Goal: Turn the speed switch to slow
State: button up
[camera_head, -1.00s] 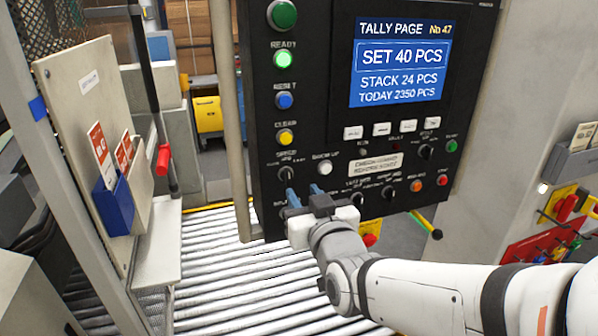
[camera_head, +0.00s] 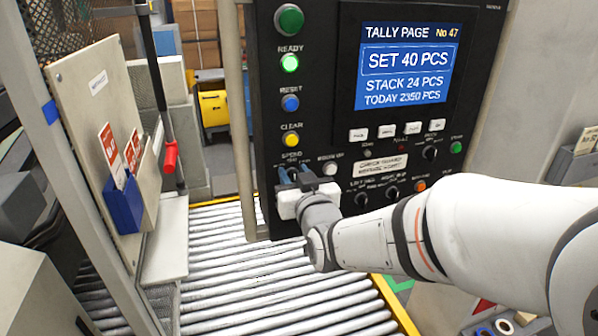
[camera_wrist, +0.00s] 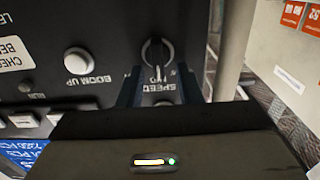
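The speed switch (camera_wrist: 157,52) is a round black knob with a pale pointer bar, on the black control panel (camera_head: 328,90). In the wrist view, which shows the panel lettering upside down, the SPEED label lies beside the knob. My gripper (camera_wrist: 160,82) is open, with its two dark blue fingers on either side of the knob's line and nothing between them. I cannot tell whether the fingertips reach around the knob or stop short of it. In the head view my gripper (camera_head: 291,176) is just below the SPEED lettering and hides the knob.
A white BOOM UP button (camera_wrist: 78,60) is close beside the switch. The yellow CLEAR button (camera_head: 291,139) is above it, with more knobs to the right. A roller conveyor (camera_head: 225,260) runs below. A board with a blue card holder (camera_head: 124,207) stands at left.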

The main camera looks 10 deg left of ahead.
jog(key=shift+c, duration=0.2)
jog(key=c, duration=0.6)
grip_shut()
jog(key=shift+f, duration=0.15)
